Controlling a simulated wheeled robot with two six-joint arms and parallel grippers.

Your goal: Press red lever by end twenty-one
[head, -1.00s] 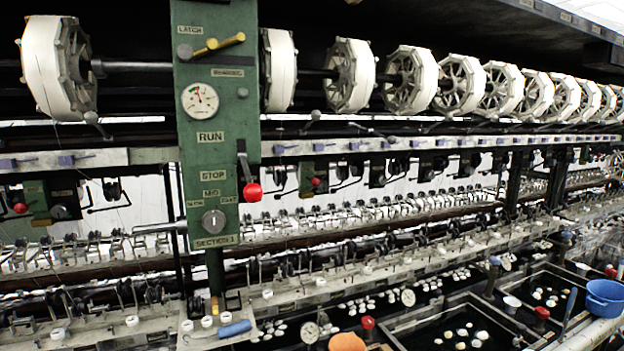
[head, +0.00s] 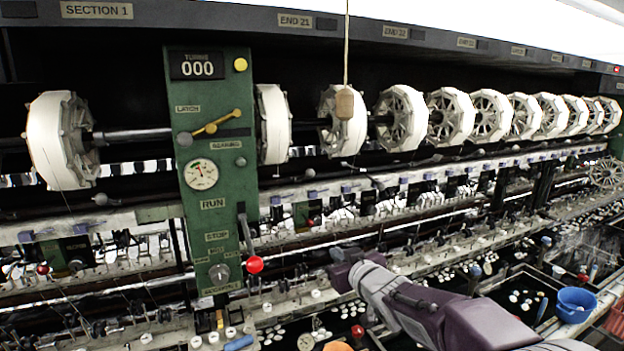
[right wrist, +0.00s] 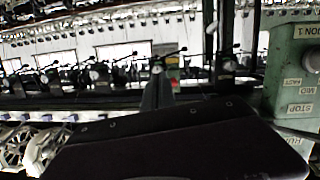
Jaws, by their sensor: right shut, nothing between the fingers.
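A small red lever knob (head: 313,221) sits on a green box below the reel row, under and slightly right of the END 21 sign (head: 295,20). My right gripper (head: 336,272) is in front of the machine, below and to the right of that knob in the head view. It is shut and empty. In the right wrist view the gripper (right wrist: 158,68) points at the machine. A small red spot (right wrist: 175,84) shows beside its fingers, partly hidden; I cannot tell whether they touch. My left gripper is not in view.
A green control panel (head: 222,130) with a larger red-ball lever (head: 255,264) stands left of my right gripper. A wooden handle (head: 344,103) hangs on a cord before the reels. Basins, a blue bowl (head: 575,304) and an orange item lie below.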

